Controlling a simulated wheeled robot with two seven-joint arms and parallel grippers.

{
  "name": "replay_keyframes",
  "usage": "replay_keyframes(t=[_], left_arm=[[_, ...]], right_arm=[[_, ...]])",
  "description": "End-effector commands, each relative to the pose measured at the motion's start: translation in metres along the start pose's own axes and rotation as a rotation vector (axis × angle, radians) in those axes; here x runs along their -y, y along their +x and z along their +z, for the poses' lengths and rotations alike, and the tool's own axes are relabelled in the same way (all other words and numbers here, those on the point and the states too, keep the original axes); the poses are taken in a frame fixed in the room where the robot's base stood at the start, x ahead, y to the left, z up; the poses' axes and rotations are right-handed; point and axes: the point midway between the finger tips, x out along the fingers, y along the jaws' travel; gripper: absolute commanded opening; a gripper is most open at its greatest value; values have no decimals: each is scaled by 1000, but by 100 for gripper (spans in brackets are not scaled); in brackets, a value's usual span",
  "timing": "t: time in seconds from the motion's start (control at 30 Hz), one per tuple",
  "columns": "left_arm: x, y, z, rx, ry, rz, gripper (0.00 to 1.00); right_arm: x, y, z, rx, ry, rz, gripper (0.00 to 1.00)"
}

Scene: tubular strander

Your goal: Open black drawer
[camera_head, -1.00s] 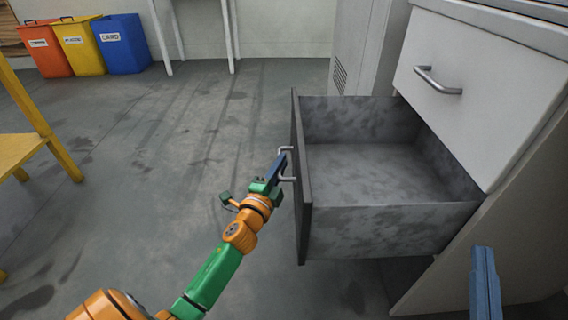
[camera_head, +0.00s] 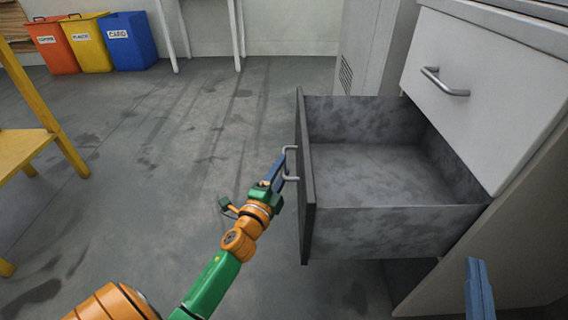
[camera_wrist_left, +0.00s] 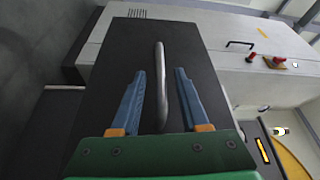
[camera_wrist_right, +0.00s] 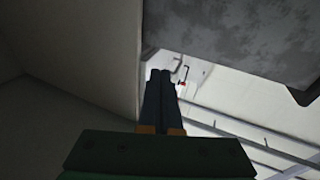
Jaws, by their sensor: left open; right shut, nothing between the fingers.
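The black drawer (camera_head: 306,190) is pulled well out of the white cabinet, and its grey inside (camera_head: 385,175) is bare. Its metal handle (camera_head: 291,163) is on the dark front, facing left. My left gripper (camera_head: 279,168) is at the handle. In the left wrist view the fingers (camera_wrist_left: 159,95) are open, with the handle (camera_wrist_left: 161,85) between them and a gap on each side. My right gripper (camera_head: 474,268) is low at the right, in front of the cabinet and below the drawer. In the right wrist view its fingers (camera_wrist_right: 160,95) are shut and empty.
A white upper drawer (camera_head: 480,80) with its own handle (camera_head: 445,83) is closed above. Orange, yellow and blue bins (camera_head: 127,42) stand at the back left. A yellow frame (camera_head: 45,120) is at the left. The floor left of the drawer is clear.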

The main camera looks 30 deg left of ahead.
Motion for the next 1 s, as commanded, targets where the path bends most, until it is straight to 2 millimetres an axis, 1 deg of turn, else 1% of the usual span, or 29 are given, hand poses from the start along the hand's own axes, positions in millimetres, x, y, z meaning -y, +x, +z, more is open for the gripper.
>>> replay_keyframes(t=[0.03, 0.1, 0.23, 0.33, 0.7, 0.77, 0.83, 0.87, 0.9, 0.97, 1.0], left_arm=[[1, -11, 0, 3, -3, 4, 45], [1, -26, 0, 3, -2, 3, 45], [0, -45, 0, 3, -2, 2, 45], [1, -50, 0, 1, 1, 0, 45], [0, -50, 0, 2, -2, 1, 45], [-3, -51, 2, 24, -39, 26, 45], [-18, -57, 8, 96, -166, 115, 45], [-30, -63, 10, 146, -249, 180, 45], [-52, -76, 11, 230, -375, 290, 45], [-92, -109, 6, 376, -564, 488, 45], [-116, -134, 0, 466, -658, 610, 45]], right_arm=[[-1, -1, 8, 55, 1, 3, 0], [-3, -3, 24, 136, 3, 7, 0], [-4, -6, 38, 205, 4, 10, 0], [-4, -7, 42, 224, 5, 11, 0], [-4, -7, 42, 225, 5, 11, 0], [-5, -8, 49, 260, 5, 12, 0], [-7, -14, 75, 384, 7, 17, 0], [-8, -19, 92, 466, 9, 19, 0], [-9, -32, 118, 599, 13, 23, 0], [-12, -61, 160, 816, 21, 31, 0], [-13, -82, 182, 940, 26, 36, 0]])
